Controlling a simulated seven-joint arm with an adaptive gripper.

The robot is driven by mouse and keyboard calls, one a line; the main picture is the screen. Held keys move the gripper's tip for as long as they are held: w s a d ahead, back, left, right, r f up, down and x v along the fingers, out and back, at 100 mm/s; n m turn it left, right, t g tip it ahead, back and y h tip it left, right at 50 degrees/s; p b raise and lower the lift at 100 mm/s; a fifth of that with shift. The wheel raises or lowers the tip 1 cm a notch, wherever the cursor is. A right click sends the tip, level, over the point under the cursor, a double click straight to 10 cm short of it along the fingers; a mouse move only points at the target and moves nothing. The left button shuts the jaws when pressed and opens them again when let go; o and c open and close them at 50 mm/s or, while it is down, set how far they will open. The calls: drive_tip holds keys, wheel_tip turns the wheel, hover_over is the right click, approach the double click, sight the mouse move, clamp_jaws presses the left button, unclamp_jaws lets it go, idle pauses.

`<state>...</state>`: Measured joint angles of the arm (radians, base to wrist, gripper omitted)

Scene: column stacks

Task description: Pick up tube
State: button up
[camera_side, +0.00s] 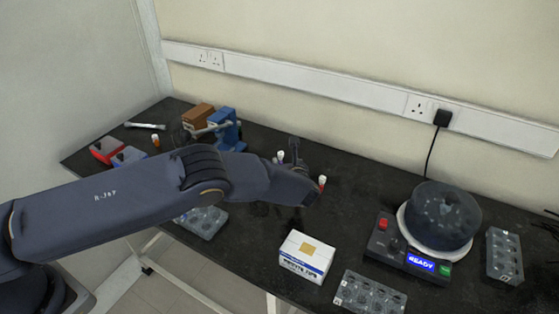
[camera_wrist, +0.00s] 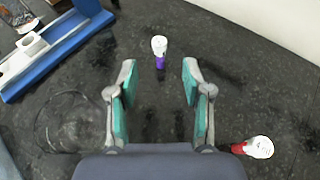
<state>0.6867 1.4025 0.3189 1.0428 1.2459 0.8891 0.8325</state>
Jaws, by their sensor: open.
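A second tube, white-capped with a red body (camera_wrist: 252,147), is outside the right finger. In the side view, white-capped tubes show beside my gripper, one to its left (camera_side: 280,156) and one to its right (camera_side: 322,182); my arm hides part of the area.
In the side view, a white labelled box (camera_side: 304,258), clear well racks (camera_side: 368,295), and a round machine with a READY display (camera_side: 428,264) stand at the right. Red (camera_side: 107,150) and blue bins are at far left.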

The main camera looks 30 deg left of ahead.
sight(281, 156)
drive_tip(key=x, duration=0.8)
drive_tip(key=c, duration=0.8)
